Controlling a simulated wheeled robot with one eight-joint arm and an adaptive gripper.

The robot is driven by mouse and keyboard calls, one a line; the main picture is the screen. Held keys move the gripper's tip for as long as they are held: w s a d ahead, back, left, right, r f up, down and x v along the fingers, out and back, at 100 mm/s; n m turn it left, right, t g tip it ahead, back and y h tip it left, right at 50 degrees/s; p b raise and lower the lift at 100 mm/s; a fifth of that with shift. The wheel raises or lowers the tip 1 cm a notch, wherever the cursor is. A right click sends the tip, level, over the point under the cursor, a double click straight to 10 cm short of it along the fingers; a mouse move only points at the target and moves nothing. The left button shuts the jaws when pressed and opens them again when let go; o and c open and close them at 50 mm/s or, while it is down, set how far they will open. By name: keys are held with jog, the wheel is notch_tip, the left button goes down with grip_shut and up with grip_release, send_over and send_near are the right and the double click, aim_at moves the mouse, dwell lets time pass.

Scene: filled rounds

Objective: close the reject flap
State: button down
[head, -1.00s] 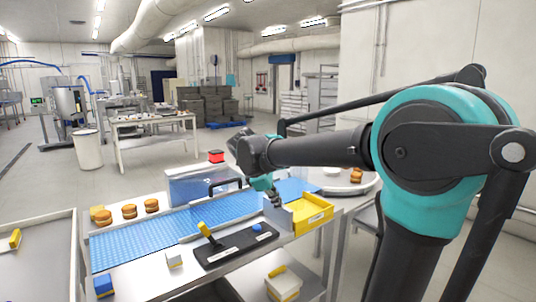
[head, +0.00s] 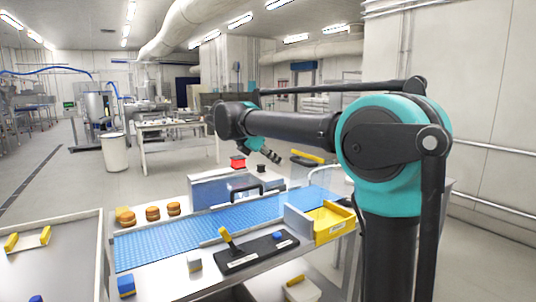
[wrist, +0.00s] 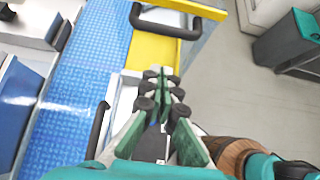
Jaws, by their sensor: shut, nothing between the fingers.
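The reject flap appears to be the yellow panel (wrist: 150,50) with a black bar handle (wrist: 165,20), at the side of the blue belt in the wrist view. In the head view a yellow and black piece (head: 307,157), probably the same flap, shows beyond the belt's far side. Its exact angle is hard to tell. My gripper (head: 268,155) is raised past the belt's back edge, left of that piece. In the wrist view my gripper (wrist: 165,85) is shut and empty; its tips overlap the flap's near edge, contact unclear.
The blue belt (head: 250,212) carries a guard with a black handle (wrist: 97,130). At the front are a black panel with a yellow lever (head: 228,238) and a yellow tray (head: 335,222). Several buns (head: 152,213) stand behind the belt at left. Floor beyond is open.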

jog(key=w+d, duration=0.2)
jog(key=d, duration=0.1)
jog(key=w+d+f, duration=0.1)
jog(key=d, duration=0.1)
dwell(0.4)
